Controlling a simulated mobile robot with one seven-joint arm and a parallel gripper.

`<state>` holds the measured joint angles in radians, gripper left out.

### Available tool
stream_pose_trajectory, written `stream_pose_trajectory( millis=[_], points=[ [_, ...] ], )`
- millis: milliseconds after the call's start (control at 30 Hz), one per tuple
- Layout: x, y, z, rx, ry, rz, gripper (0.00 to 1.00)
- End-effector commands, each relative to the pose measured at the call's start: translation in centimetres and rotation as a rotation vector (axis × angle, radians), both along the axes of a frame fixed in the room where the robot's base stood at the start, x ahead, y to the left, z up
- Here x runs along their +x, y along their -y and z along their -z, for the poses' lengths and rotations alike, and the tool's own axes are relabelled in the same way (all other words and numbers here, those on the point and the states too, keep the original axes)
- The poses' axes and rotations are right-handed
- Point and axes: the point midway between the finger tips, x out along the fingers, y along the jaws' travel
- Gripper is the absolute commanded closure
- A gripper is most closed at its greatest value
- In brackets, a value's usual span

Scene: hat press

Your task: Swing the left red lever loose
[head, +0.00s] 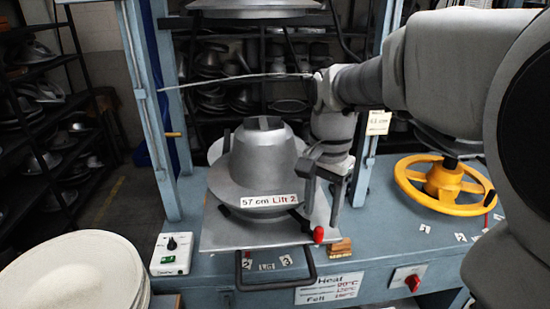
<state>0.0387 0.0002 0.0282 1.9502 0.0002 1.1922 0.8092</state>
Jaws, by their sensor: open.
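A red-tipped lever (318,235) shows at the front right corner of the metal plate (235,238) under the hat mould. Its dark arm is partly hidden near my gripper. My gripper (322,212) points down beside the right side of the mould, just above the red tip. I cannot tell whether a finger touches the lever. The grey metal mould (262,160), labelled "57 cm Lift 2", sits upright on the plate. No second red lever shows clearly to the mould's left.
A yellow handwheel (442,183) is at the right. A red rotary switch (412,283) is on the blue bench front. A dark handle (312,268) juts below the plate. A wooden block (340,247) lies by the lever. Pale stacked discs (70,270) fill the lower left.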

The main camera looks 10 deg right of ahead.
Motion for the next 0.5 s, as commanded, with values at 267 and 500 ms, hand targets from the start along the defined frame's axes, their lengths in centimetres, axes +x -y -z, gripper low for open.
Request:
stream_pose_trajectory(
  millis=[267,500],
  points=[
    [0.0,0.0,4.5,-0.001,-0.002,0.0,0.45],
    [0.0,0.0,5.5,0.0,0.001,0.0,0.45]
  ],
)
